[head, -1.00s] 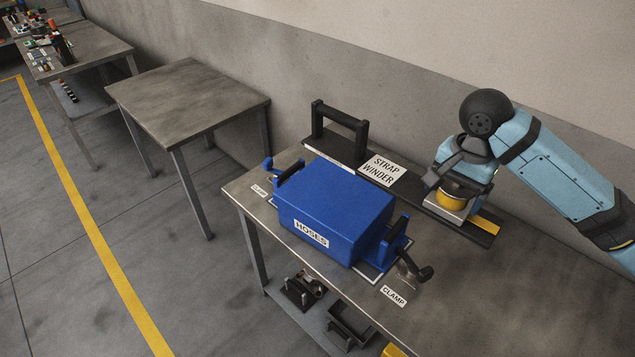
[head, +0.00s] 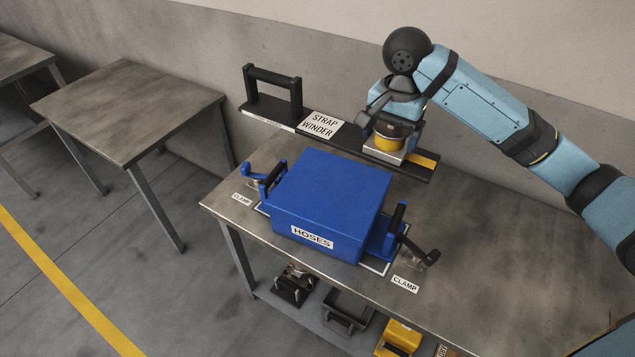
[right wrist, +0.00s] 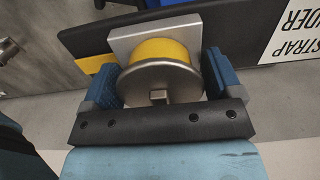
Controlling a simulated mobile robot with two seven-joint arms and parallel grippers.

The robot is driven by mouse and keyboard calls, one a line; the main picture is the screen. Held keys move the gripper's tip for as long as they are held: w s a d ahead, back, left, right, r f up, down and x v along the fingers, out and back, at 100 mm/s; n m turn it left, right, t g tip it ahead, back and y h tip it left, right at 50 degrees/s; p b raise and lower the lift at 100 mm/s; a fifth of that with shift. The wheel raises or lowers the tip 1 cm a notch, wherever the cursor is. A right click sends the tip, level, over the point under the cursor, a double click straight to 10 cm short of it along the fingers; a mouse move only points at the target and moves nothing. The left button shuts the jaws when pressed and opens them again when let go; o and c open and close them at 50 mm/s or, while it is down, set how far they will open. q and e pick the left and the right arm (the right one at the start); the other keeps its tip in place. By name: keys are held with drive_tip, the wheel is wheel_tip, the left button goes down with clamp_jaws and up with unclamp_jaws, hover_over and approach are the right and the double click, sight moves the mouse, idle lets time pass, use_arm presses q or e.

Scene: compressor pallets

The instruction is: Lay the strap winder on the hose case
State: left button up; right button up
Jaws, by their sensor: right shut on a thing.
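The strap winder (head: 388,141) is a yellow drum between silver plates. It is at the right part of a black board (head: 352,142) labelled STRAP WINDER, behind the hose case. My right gripper (head: 394,121) is shut on it from above. In the right wrist view the winder (right wrist: 160,50) sits between the two blue fingers of the gripper (right wrist: 162,78). I cannot tell whether it touches the board. The blue hose case (head: 335,195), labelled HOSES, stands on the table with its flat lid clear. My left gripper is not in view.
A black handle frame (head: 272,95) stands at the board's left end. The table (head: 490,250) is bare at right. Another empty table (head: 125,105) stands left.

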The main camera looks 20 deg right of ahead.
drive_tip(key=shift+w, duration=0.1)
wheel_tip(320, 180, down, 20)
drive_tip(key=shift+r, duration=0.15)
idle(0.5)
drive_tip(key=shift+p, duration=0.3)
drive_tip(key=o, duration=1.5)
drive_tip(key=shift+c, duration=0.2)
wheel_tip(320, 180, up, 12)
drive_tip(key=shift+b, duration=0.4)
